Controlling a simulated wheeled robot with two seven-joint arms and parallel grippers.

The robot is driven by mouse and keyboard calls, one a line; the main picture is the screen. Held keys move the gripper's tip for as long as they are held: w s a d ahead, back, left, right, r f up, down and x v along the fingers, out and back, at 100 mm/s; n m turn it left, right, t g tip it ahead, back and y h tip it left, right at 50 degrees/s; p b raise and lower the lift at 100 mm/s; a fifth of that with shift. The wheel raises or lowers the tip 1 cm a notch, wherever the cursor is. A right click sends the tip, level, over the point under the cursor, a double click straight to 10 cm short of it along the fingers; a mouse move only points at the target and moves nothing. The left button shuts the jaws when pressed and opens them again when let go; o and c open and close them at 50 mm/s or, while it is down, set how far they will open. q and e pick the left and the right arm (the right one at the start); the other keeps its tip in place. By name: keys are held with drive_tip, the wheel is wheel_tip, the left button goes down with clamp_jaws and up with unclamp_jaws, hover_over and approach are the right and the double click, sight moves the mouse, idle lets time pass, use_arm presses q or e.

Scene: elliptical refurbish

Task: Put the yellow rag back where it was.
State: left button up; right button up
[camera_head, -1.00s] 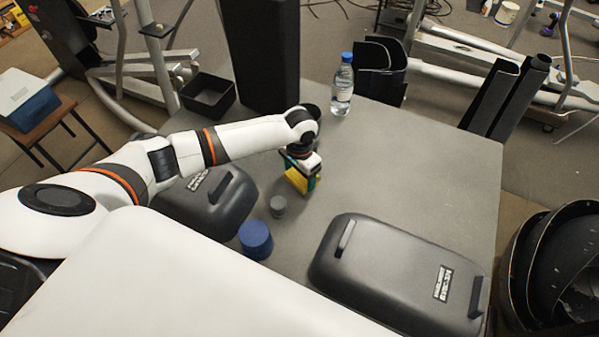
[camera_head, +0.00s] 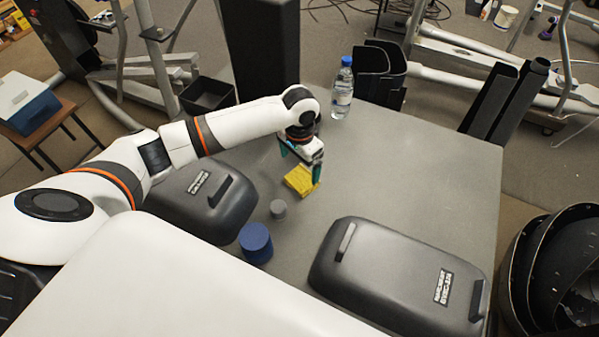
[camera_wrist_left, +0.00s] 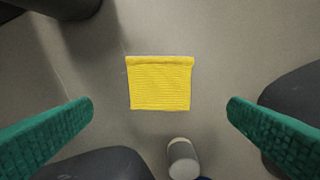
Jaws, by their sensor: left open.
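The yellow rag (camera_head: 301,180) lies on the grey table in the head view, close to the small grey cylinder. In the left wrist view the rag (camera_wrist_left: 160,83) lies flat, with a fold along its upper edge. My left gripper (camera_head: 300,168) is open above the rag. In the left wrist view its green fingers (camera_wrist_left: 160,118) are spread wide on either side, apart from the rag, with nothing between them. My right gripper is not in view.
A small grey cylinder (camera_head: 278,208) and a blue cylinder (camera_head: 256,242) stand near the rag. Dark cases lie left (camera_head: 212,200) and right (camera_head: 400,275). A water bottle (camera_head: 342,88) stands at the back. The table (camera_head: 420,170) is clear to the right.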

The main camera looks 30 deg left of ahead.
use_arm(q)
wheel_tip(320, 180, up, 5)
drive_tip(key=shift+r, duration=0.1)
idle(0.6)
